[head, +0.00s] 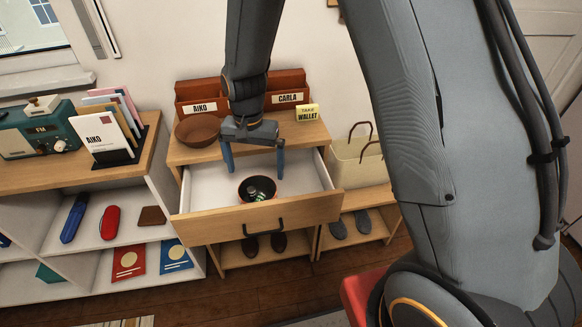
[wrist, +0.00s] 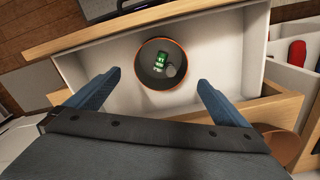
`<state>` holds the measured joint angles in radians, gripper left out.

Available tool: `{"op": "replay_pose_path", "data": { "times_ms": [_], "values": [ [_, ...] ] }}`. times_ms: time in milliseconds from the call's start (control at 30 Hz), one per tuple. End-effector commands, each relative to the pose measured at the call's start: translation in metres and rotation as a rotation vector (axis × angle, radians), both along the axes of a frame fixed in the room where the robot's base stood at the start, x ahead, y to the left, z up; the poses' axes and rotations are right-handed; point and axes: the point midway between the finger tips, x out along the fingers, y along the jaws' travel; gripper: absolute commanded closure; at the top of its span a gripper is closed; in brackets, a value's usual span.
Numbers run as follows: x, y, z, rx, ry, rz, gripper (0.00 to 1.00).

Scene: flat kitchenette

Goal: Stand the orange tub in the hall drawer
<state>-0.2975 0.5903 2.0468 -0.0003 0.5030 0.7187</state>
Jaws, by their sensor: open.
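The orange tub (head: 258,189) stands upright inside the open hall drawer (head: 210,187), near the drawer's middle and front. In the wrist view the tub (wrist: 137,66) shows an orange rim and a dark inside. It holds a small green item (wrist: 160,62) and a grey round item (wrist: 171,71). My gripper (head: 252,174) is over the drawer, open, with its two blue fingers apart and empty. In the wrist view the fingers of my gripper (wrist: 155,90) stand to either side and short of the tub, with a gap to it. The drawer's white floor (wrist: 215,60) is bare around the tub.
On the cabinet top are a brown bowl (head: 197,130), a yellow wallet note (head: 307,113) and letter holders marked AIKO (head: 199,107) and CARLA (head: 287,98). A cream bag (head: 358,163) stands right of the drawer. A shelf unit (head: 80,178) with a radio (head: 38,133) stands left.

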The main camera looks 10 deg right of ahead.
Motion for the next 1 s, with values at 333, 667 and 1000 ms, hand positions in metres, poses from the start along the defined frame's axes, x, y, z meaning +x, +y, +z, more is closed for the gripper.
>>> {"op": "replay_pose_path", "data": {
  "times_ms": [333,667,1000],
  "values": [
    [-0.061,-0.085,0.071,0.003,-0.062,0.197,0.00],
    [-0.139,-0.142,0.105,-0.020,-0.109,0.394,0.00],
    [-0.148,-0.148,0.107,-0.023,-0.112,0.422,0.00]
  ]
}}
